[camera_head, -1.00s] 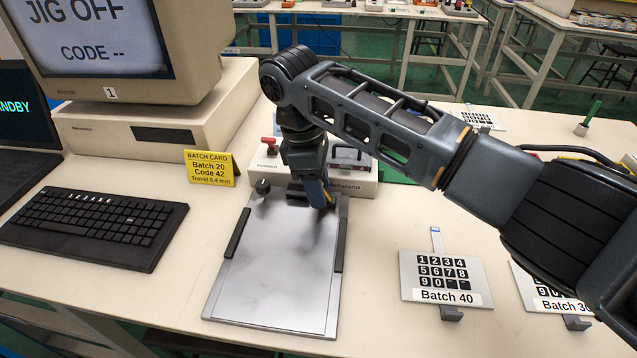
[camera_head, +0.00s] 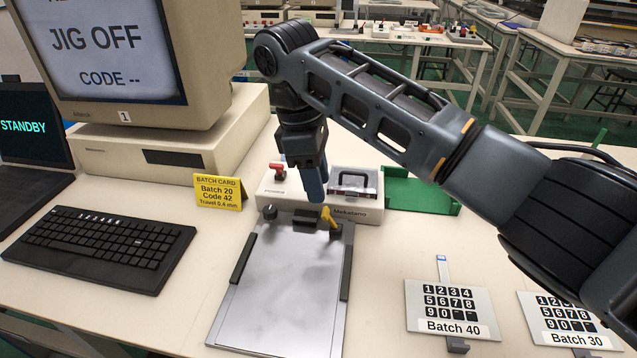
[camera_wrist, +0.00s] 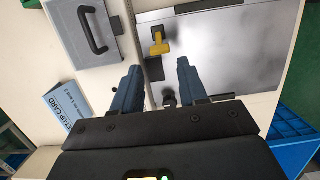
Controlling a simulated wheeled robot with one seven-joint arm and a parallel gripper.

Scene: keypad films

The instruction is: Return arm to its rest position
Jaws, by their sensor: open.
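My gripper (camera_head: 314,188) hangs from my bent arm above the back of the metal jig plate (camera_head: 282,290) in the head view. Its blue fingers point down, just above a yellow lever (camera_head: 328,217) at the plate's back edge. In the wrist view my gripper (camera_wrist: 158,66) has its two fingers wide apart with nothing between them. The yellow lever (camera_wrist: 160,42) shows beyond the fingertips there, apart from them. The jig plate is bare.
A beige box with a red switch (camera_head: 278,172) and a handled lid (camera_head: 353,185) stands behind the plate. A monitor (camera_head: 130,55) reads JIG OFF. A keyboard (camera_head: 95,245) and yellow batch card (camera_head: 220,191) lie left; keypad films Batch 40 (camera_head: 452,326) and Batch 30 (camera_head: 575,338) lie right.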

